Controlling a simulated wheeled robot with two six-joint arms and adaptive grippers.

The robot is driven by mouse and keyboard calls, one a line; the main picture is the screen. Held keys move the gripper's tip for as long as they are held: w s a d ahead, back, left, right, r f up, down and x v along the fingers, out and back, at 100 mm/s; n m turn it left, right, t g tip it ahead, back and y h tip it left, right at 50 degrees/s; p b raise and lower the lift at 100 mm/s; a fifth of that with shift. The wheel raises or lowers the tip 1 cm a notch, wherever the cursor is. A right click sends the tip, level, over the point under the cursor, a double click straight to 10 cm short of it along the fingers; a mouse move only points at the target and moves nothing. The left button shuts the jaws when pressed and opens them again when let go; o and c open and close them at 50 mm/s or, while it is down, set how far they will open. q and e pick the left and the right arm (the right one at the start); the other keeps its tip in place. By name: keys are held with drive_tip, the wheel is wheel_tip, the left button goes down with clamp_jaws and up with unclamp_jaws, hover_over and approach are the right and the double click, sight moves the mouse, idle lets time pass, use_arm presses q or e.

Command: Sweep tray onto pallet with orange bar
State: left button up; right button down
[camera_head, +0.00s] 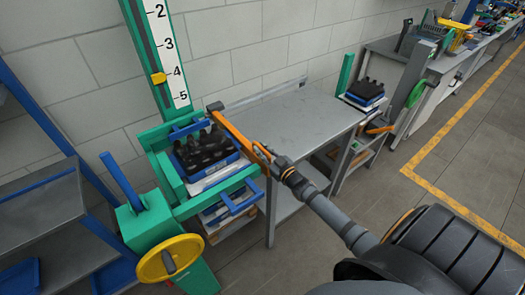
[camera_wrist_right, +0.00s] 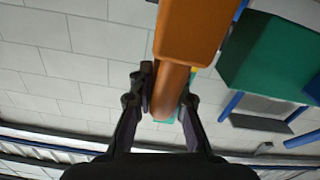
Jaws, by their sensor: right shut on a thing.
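My right gripper (camera_head: 274,163) is shut on the near end of an orange bar (camera_head: 238,136). In the right wrist view the fingers (camera_wrist_right: 165,95) lie on both sides of the bar (camera_wrist_right: 188,35). The bar reaches up and left, its dark far end over the back right of a blue tray (camera_head: 232,160). Dark bottles (camera_head: 203,146) crowd the tray, which sits inside the green lift frame (camera_head: 170,185) on pale layers. Whether the bar touches the tray I cannot tell. Which surface is the pallet is unclear. My left gripper is not in view.
A bare grey table (camera_head: 290,115) stands right of the lift. Beyond it is another stack with dark bottles (camera_head: 367,88). A grey shelf (camera_head: 40,215) is at left.

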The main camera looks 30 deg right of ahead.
drive_tip(key=c, duration=1.6)
unclamp_jaws()
drive_tip(key=shift+a+f, duration=0.1)
drive_tip(key=shift+a, duration=0.05)
drive_tip(key=shift+o, duration=1.4)
drive_tip(key=shift+a, duration=0.2)
drive_tip(key=shift+s+d, duration=0.2)
drive_tip(key=shift+s, duration=0.1)
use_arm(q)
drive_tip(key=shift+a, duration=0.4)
use_arm(e)
drive_tip(key=s, duration=1.1)
drive_tip(key=shift+s+d, duration=0.25)
